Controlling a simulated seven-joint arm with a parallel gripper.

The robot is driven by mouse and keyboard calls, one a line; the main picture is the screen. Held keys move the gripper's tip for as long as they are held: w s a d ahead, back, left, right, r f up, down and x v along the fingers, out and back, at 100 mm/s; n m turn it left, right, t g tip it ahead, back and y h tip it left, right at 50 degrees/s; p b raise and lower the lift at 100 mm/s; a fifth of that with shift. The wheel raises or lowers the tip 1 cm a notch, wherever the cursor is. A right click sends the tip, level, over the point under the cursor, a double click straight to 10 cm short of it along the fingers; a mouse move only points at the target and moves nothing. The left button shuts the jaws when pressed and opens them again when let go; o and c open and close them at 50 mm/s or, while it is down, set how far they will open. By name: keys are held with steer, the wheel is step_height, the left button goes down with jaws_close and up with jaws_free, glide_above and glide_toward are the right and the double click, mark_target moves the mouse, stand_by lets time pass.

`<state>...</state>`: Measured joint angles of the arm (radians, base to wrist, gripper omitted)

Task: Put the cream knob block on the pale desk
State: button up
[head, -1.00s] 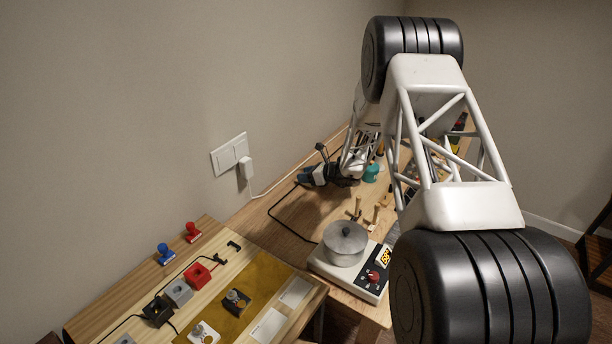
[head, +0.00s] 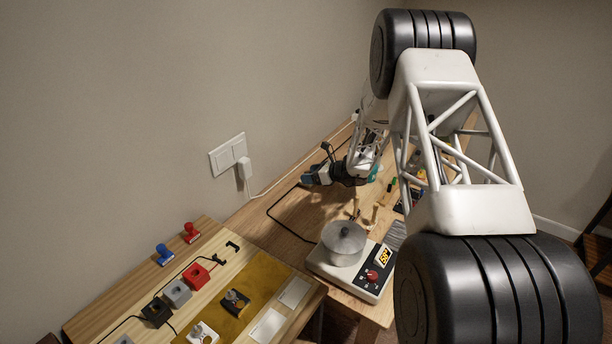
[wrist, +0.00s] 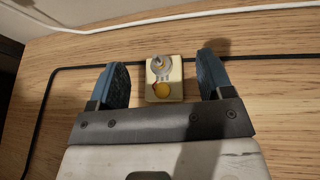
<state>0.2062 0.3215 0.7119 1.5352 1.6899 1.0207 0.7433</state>
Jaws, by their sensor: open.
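The cream knob block (wrist: 163,80) shows in the wrist view, with a round grey metal disc and an amber knob on its top face. It rests on a wood-grain surface (wrist: 240,60). My gripper (wrist: 163,84) is open, with one blue finger on each side of the block and a visible gap at both sides. In the head view my gripper (head: 308,178) is low over the far wooden bench (head: 297,212), and I cannot make out the block there. The paler desk (head: 104,293) is at the lower left of the head view.
A black cable (wrist: 52,95) passes behind the block. The paler desk holds red (head: 191,232) and blue (head: 164,254) stamps, socket blocks and a mustard mat (head: 262,272) with a white knob piece (head: 202,333) and a dark one (head: 235,300). A pot (head: 344,243) sits on a scale (head: 357,278).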

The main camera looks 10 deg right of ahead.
steer(key=v, duration=0.9)
steer(key=shift+s+r, duration=0.1)
stand_by(0.4)
steer(key=s+a+r+n+g+h, duration=0.1)
steer(key=s+a+r+n+g, duration=0.1)
steer(key=s+a+r+n, duration=0.4)
steer(key=s+a+r+n+g+h, duration=0.1)
steer(key=s+a+r+n+g, duration=0.15)
steer(key=s+r, duration=0.7)
steer(key=s+a+r+n+g+h, duration=0.1)
steer(key=s+a+r+n, duration=0.2)
steer(key=s+r+n, duration=0.35)
steer(key=s+r+n+h, duration=0.2)
steer(key=s+n, duration=0.1)
steer(key=s, duration=0.7)
steer(key=s+d+r+n+h, duration=0.1)
steer(key=s+r+n+h, duration=0.1)
steer(key=s, duration=0.9)
steer(key=s+d+r+n+h, duration=0.1)
steer(key=s+r+n+h, duration=0.2)
steer(key=s+n, duration=0.3)
steer(key=s+h, duration=0.1)
steer(key=s, duration=0.3)
steer(key=shift+s, duration=0.25)
